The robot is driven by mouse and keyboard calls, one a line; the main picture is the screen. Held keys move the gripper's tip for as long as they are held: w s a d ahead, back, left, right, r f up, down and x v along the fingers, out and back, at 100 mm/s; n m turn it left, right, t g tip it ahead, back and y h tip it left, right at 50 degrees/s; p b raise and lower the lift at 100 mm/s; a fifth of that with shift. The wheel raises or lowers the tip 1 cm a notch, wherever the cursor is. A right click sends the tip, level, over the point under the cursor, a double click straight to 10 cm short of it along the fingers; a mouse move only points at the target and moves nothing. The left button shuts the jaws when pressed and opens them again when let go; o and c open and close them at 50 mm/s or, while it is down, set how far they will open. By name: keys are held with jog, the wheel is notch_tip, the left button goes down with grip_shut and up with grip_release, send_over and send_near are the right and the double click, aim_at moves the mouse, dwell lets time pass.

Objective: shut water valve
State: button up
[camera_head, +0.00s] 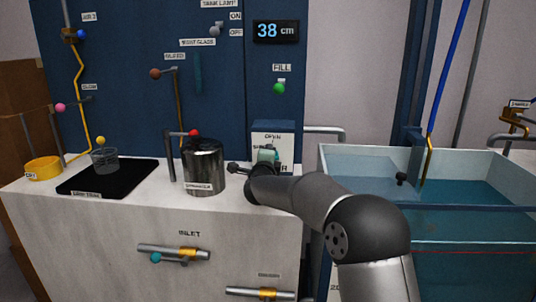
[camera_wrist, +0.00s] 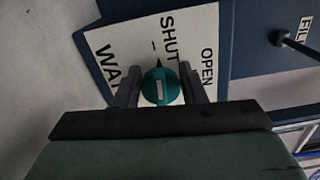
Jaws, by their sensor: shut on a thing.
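The water valve is a round teal knob (camera_wrist: 160,87) with a white bar, on a white plate (camera_wrist: 125,45). The plate reads OPEN and SHUT, and WATER in part. A small dark pointer at the knob's top points up in the wrist view, toward the word SHUT; OPEN lies to the right. In the head view my arm hides the lower part of the box.
A dark metal cylinder (camera_head: 204,167) stands left of the valve box, with a red-knobbed pipe above it. A black mat (camera_head: 108,178) with a beaker lies farther left. A water tank (camera_head: 470,180) stands at the right. Wall valves and a green FILL knob (camera_head: 279,88) are above.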

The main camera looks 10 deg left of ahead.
jog(key=shift+f+n, duration=0.1)
jog(key=shift+n, duration=0.4)
dwell(0.3)
jog(key=o, duration=1)
jog(key=shift+s, duration=0.15)
jog(key=s, duration=1.7)
